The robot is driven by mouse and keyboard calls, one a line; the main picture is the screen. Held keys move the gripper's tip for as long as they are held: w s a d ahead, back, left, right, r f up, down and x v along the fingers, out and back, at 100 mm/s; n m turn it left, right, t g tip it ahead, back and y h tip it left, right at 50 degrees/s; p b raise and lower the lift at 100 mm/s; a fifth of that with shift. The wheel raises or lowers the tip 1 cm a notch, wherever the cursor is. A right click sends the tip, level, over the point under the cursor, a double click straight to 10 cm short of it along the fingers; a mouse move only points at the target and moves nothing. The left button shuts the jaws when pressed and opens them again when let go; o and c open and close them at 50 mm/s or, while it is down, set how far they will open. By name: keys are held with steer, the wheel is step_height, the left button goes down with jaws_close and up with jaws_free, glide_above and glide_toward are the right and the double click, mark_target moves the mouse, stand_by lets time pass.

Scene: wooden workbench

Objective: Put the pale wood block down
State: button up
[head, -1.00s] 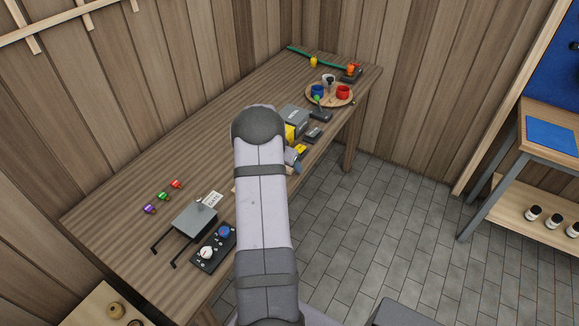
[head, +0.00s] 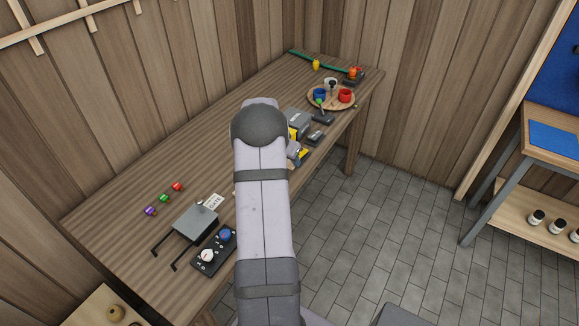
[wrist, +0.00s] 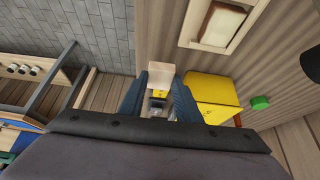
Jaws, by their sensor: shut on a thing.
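The pale wood block (wrist: 161,74) shows in the wrist view, between the tips of my gripper (wrist: 158,88). My gripper's two blue fingers are shut on it, one on each side. The block sits at the fingertips, with its far end sticking out past them. Whether its underside touches any surface I cannot tell.
In the wrist view a yellow box (wrist: 212,90) stands close right of the fingers. A pale wooden tray (wrist: 190,33) and a green piece (wrist: 260,102) lie farther right. In the head view the workbench (head: 180,140) has bare wood left of my arm.

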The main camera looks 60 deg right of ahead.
step_height(320, 180, up, 6)
steer(key=shift+r+b, duration=0.1)
steer(key=shift+b, duration=0.35)
steer(key=shift+s+d, duration=0.15)
steer(key=shift+s, duration=0.15)
step_height(320, 180, up, 8)
steer(key=s+d+m+p, duration=0.1)
steer(key=s+d, duration=0.1)
steer(key=s, duration=0.1)
steer(key=w+a+r+n+t+y, duration=0.3)
steer(key=w+a+n+t+y, duration=0.3)
steer(key=n, duration=1.3)
steer(key=shift+w+a, duration=1.35)
steer(key=shift+a, duration=0.35)
